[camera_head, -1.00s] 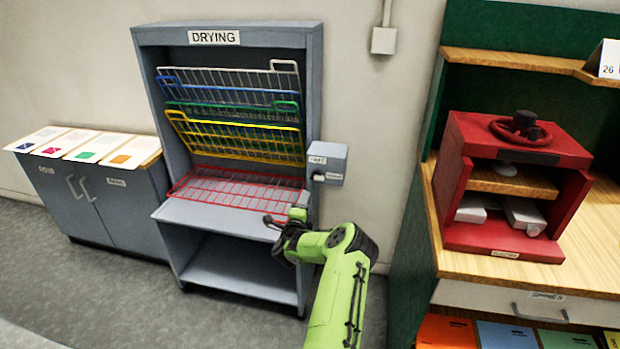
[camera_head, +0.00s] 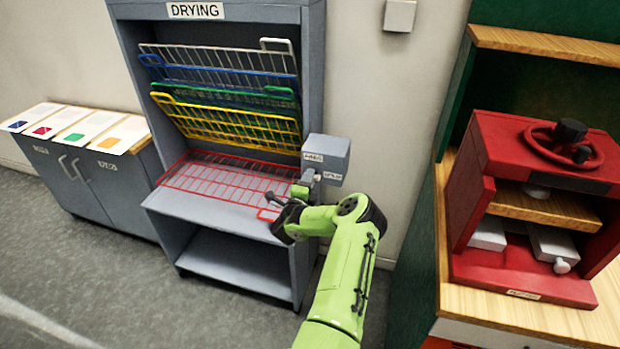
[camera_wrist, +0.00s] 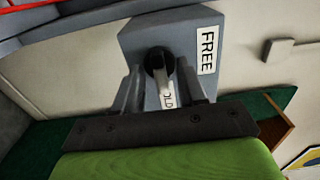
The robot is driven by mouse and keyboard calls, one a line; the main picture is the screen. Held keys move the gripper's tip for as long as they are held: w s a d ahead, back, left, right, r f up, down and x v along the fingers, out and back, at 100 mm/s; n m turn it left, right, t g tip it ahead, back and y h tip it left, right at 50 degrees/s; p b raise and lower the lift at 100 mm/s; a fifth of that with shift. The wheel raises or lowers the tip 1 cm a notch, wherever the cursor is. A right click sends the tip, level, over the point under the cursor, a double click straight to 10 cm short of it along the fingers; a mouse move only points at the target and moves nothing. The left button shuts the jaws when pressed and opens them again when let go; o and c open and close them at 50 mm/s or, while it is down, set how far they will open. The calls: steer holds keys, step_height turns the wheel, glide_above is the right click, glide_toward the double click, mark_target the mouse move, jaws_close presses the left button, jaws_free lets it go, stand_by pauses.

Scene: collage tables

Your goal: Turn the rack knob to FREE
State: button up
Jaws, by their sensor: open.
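The rack knob shows in the wrist view as a dark round cap (camera_wrist: 155,62) with a pale bar pointing down toward a label, partly hidden, that seems to read HOLD (camera_wrist: 168,98). The FREE label (camera_wrist: 207,50) is on the same face, to the right of the knob. The knob sits on a grey box (camera_head: 328,158) on the right side of the drying rack (camera_head: 211,12). My gripper (camera_wrist: 160,74) is open, one finger on each side of the knob. I cannot tell whether either finger touches it. In the head view my gripper (camera_head: 302,188) is just below the box.
The rack's red shelf (camera_head: 215,180) lies low beside my gripper; yellow, green, blue and white shelves are tilted up above it. A red press (camera_head: 530,200) stands on a wooden bench at right. A grey cabinet (camera_head: 95,185) with several cards is at left.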

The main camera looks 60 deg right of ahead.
steer(key=shift+c, duration=0.3)
jaws_close()
steer(key=shift+n+p, duration=0.3)
steer(key=shift+p, duration=0.15)
steer(key=shift+f+n+p, duration=0.1)
steer(key=shift+n+p, duration=5.95)
steer(key=shift+n, duration=2.55)
steer(key=shift+a, duration=0.1)
